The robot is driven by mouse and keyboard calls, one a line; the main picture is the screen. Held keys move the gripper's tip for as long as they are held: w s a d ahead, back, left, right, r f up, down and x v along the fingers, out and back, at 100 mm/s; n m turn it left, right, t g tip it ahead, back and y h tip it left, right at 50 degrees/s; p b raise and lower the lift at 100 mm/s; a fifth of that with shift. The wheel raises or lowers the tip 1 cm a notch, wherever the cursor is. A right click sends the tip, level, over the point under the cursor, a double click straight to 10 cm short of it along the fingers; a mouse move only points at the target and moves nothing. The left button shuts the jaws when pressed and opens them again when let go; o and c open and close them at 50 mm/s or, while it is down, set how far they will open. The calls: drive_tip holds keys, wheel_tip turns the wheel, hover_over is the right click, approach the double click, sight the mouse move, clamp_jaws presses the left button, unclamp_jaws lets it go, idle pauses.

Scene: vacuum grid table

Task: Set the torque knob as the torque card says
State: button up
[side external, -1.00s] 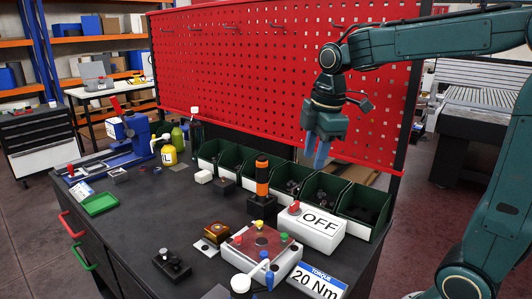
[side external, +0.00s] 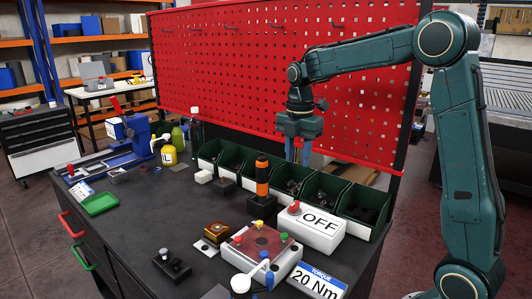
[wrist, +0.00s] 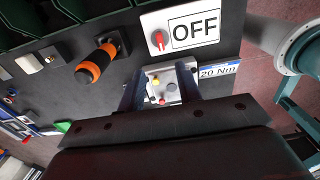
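The torque card (side external: 318,281) reads "TORQUE 20 Nm" and lies at the table's front right corner. I cannot tell for certain which part is the torque knob. My gripper (side external: 298,160) hangs above the green bins, fingers down, spread and empty. In the wrist view, my gripper (wrist: 162,95) has its fingers apart.
A white box marked OFF (side external: 310,226) carries a red knob. A light plate with coloured knobs (side external: 238,257) lies in front of it. Green bins (side external: 325,190) line the back below the red pegboard (side external: 240,70). The table's left middle (side external: 140,215) is clear.

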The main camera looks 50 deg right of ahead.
sight(295, 203)
wheel_tip(295, 203, down, 13)
drive_tip(key=shift+f, duration=0.2)
idle(0.6)
clamp_jaws()
